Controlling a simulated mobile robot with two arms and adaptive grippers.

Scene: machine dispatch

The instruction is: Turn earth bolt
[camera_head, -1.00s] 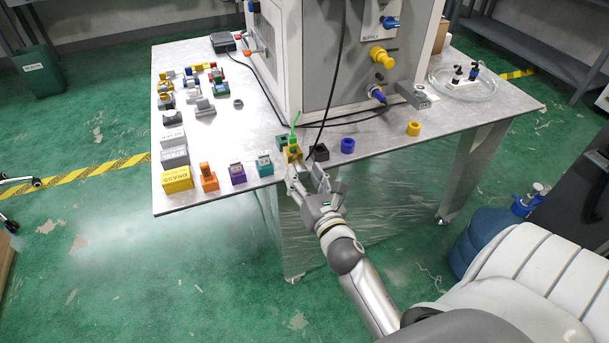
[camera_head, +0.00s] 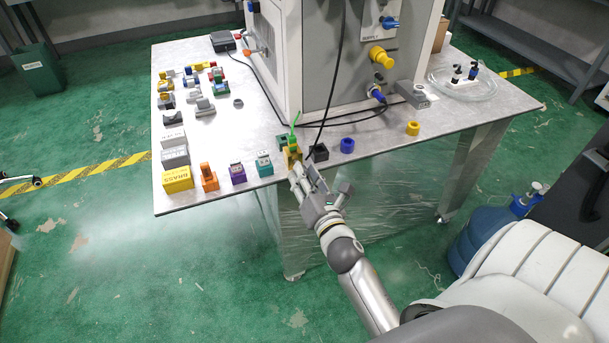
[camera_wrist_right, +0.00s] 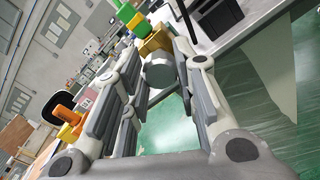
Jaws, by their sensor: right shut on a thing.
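A brass-yellow terminal block (camera_head: 292,157) stands at the front edge of the table, with a green cable rising from it. In the right wrist view, the block (camera_wrist_right: 154,42) carries the grey, round earth bolt (camera_wrist_right: 159,71) on its near face. My right gripper (camera_head: 303,175) reaches up to the block from the front. Its fingers (camera_wrist_right: 158,78) are shut on the bolt, one on each side of it. The bolt is hidden by the fingers in the head view. My left gripper is in none of the views.
The large grey machine (camera_head: 330,70) rises behind. Open floor lies in front of the table.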

